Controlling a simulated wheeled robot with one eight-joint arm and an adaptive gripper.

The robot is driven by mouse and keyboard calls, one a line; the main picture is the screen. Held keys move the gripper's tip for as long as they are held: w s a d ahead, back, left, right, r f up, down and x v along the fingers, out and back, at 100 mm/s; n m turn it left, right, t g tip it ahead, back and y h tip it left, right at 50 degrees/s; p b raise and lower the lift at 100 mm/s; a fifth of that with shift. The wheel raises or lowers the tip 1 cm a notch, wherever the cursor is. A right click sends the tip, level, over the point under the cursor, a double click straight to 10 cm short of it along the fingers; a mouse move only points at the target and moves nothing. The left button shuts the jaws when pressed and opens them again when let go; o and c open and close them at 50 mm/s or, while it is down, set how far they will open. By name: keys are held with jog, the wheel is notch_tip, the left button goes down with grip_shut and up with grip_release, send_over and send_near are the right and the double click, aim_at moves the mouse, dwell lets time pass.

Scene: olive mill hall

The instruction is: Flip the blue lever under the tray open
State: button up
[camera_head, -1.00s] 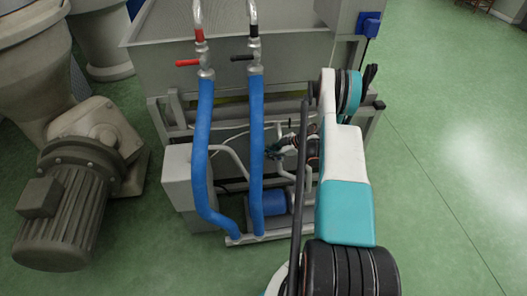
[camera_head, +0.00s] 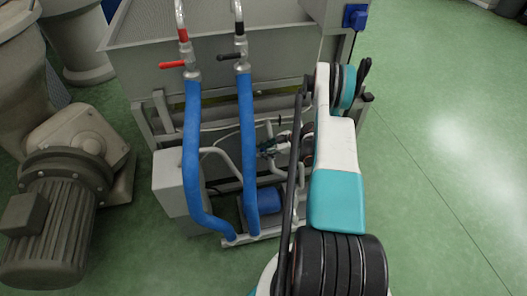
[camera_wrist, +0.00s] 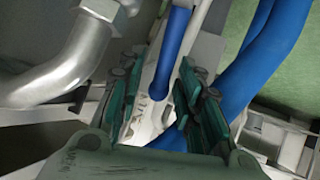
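The blue lever (camera_wrist: 174,45) shows in the wrist view as a smooth rod with a rounded lower end. It reaches down between the two teal fingers of my gripper (camera_wrist: 160,75). The fingers stand apart, with visible gaps on both sides of the lever, so the gripper is open around its end and not clamped. In the head view my gripper (camera_head: 268,147) is small and partly hidden among pipes under the grey metal tray (camera_head: 215,85). I cannot make out the blue lever there.
Two blue hoses (camera_head: 192,150) with red and black valve handles (camera_head: 172,65) run down in front of the frame. A blue cylinder (camera_head: 265,201) sits low behind them. A grey motor (camera_head: 50,225) stands left. A curved metal pipe (camera_wrist: 65,75) is close left of my gripper. Green floor is clear right.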

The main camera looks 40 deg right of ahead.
jog(key=v, duration=1.2)
jog(key=shift+w, duration=0.15)
